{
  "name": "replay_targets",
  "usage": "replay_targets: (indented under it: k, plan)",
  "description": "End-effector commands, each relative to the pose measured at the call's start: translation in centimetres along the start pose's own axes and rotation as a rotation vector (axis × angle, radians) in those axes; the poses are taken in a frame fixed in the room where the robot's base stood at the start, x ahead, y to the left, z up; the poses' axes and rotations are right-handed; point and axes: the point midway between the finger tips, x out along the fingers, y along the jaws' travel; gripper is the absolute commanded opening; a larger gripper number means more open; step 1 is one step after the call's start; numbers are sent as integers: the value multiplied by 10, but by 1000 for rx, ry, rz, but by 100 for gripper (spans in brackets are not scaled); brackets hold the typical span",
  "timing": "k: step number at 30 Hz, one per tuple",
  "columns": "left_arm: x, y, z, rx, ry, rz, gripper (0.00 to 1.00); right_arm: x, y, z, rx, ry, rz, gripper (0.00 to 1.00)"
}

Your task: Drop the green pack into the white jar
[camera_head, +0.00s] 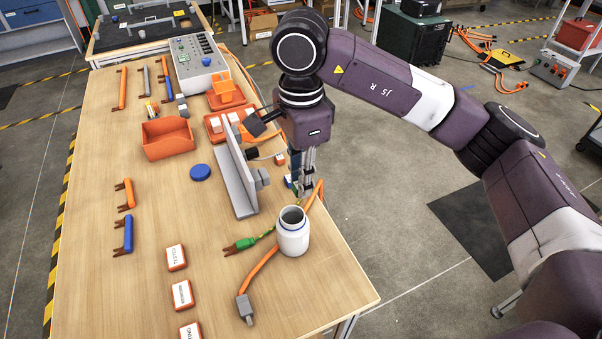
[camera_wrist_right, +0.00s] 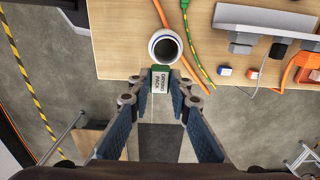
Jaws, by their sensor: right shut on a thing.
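The white jar (camera_head: 292,238) stands upright and open on the near right part of the wooden table. In the right wrist view the jar's round mouth (camera_wrist_right: 165,47) faces the camera. My right gripper (camera_head: 304,190) is just behind the jar in the head view, pointing down. In the wrist view its fingertips (camera_wrist_right: 160,88) are shut on the green pack (camera_wrist_right: 160,82), which has a white printed label. The pack is beside the jar's rim in that view; the height gap is unclear. The pack is mostly hidden in the head view. My left gripper is not in view.
A blue disc (camera_head: 200,172) lies left of a grey upright bracket (camera_head: 237,178). Orange and green-yellow cables (camera_head: 262,268) run past the jar. An orange bin (camera_head: 167,139), a control box (camera_head: 198,65) and several small labelled boxes are on the table (camera_head: 120,225). The near right corner is clear.

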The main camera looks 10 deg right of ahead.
Motion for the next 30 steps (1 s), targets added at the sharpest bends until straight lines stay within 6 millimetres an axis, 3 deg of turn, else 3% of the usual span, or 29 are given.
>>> replay_targets:
  k: [7, 17, 18, 23, 30]
  plan:
    - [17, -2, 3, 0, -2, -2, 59, 32, 0, 0, -2, -1, 0, 5]
    - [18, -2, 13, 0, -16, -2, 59, 36, 0, 0, -2, 0, -1, 5]
    - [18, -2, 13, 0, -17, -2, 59, 36, 0, 0, -2, -1, -1, 19]
    - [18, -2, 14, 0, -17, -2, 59, 36, 0, 0, -2, -1, -1, 37]
    - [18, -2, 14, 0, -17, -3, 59, 36, 0, 0, -2, -1, -1, 38]
